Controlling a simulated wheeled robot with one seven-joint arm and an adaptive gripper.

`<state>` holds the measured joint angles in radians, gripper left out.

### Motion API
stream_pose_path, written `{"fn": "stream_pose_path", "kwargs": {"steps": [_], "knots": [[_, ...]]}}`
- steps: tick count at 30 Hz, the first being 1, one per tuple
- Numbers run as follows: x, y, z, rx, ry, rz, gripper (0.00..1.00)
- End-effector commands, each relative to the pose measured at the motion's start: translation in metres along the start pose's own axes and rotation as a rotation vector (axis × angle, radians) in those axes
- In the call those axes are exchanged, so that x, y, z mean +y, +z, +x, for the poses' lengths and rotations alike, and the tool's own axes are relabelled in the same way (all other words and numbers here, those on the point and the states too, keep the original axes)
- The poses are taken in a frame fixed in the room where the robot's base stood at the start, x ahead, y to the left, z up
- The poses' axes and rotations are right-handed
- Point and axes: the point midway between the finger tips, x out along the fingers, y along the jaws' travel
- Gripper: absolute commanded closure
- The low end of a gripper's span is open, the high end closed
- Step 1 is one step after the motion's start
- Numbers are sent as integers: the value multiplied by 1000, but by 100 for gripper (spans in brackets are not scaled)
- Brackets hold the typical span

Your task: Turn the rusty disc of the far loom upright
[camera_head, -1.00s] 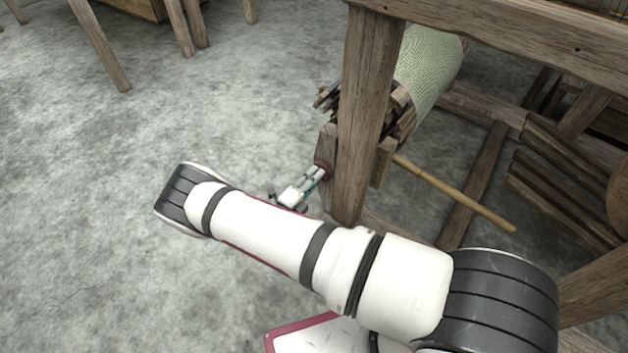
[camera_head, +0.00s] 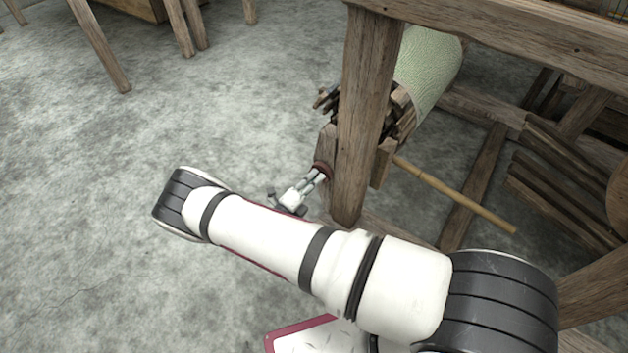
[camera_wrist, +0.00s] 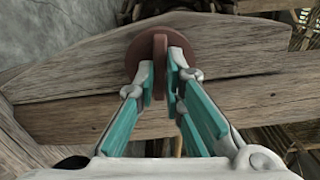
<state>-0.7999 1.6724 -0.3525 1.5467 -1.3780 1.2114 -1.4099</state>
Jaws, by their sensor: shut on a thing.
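Much of the disc is hidden by the fingers.
The loom's thick wooden post (camera_head: 362,120) stands right beside my gripper. A roll of pale green cloth (camera_head: 430,62) and a slanting wooden stick (camera_head: 455,195) lie behind it. Open grey floor (camera_head: 120,260) is on the left.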

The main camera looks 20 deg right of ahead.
Motion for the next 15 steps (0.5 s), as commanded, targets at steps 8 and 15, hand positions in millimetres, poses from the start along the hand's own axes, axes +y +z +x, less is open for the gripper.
{"fn": "stream_pose_path", "kwargs": {"steps": [8,15], "knots": [[1,2,-1,-4,3,244,100],[1,1,-1,-4,3,473,100]]}}
